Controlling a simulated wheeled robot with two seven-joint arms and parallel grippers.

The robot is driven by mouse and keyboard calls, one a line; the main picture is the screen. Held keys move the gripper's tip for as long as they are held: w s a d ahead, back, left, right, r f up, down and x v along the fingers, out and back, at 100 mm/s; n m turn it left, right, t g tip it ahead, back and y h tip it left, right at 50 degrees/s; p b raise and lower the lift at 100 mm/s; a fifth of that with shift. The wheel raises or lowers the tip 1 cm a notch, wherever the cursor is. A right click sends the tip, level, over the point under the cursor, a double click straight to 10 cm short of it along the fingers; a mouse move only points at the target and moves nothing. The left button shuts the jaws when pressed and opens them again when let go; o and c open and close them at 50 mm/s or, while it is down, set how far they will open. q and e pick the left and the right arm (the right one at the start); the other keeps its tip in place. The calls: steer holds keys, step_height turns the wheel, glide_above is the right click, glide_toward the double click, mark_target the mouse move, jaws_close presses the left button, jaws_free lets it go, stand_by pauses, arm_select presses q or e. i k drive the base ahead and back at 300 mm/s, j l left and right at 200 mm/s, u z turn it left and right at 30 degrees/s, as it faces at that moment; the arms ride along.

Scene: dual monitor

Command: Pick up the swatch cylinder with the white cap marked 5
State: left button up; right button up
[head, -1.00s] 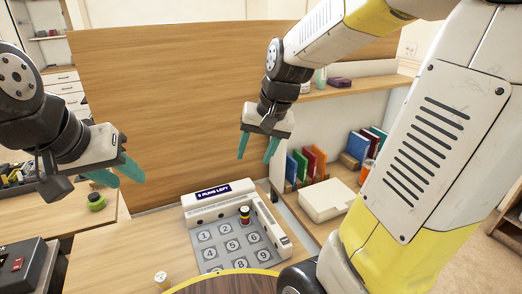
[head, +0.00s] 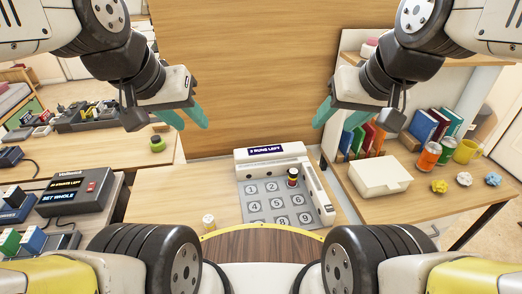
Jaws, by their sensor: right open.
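A small pale cylinder (head: 208,221) stands upright on the wooden desk, left of the numbered board; any mark on its cap is too small to read. A second cylinder (head: 292,177), banded red, dark and yellow, stands on the board's upper right spot. The grey board (head: 242,203) has numbered circles and a white frame with a lit display. My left gripper (head: 193,128) is open and empty, above and left of the board. My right gripper (head: 331,128) is open and empty, above and right of it. Both are well clear of the cylinders.
A white box (head: 380,176), cans (head: 428,157), a yellow mug (head: 467,150) and several books (head: 420,127) are on the right side table. A dark device (head: 72,195) stands on the left. A tall wooden panel (head: 250,70) rises behind the desk.

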mark_target(208, 220)
steer(key=k+l+u, duration=0.15)
steer(key=u, duration=0.25)
steer(key=k+l+u, duration=0.1)
steer(key=u, duration=0.25)
steer(key=k+u, duration=0.2)
steer(key=u, duration=0.2)
steer(key=k+u, duration=0.2)
steer(key=u, duration=0.15)
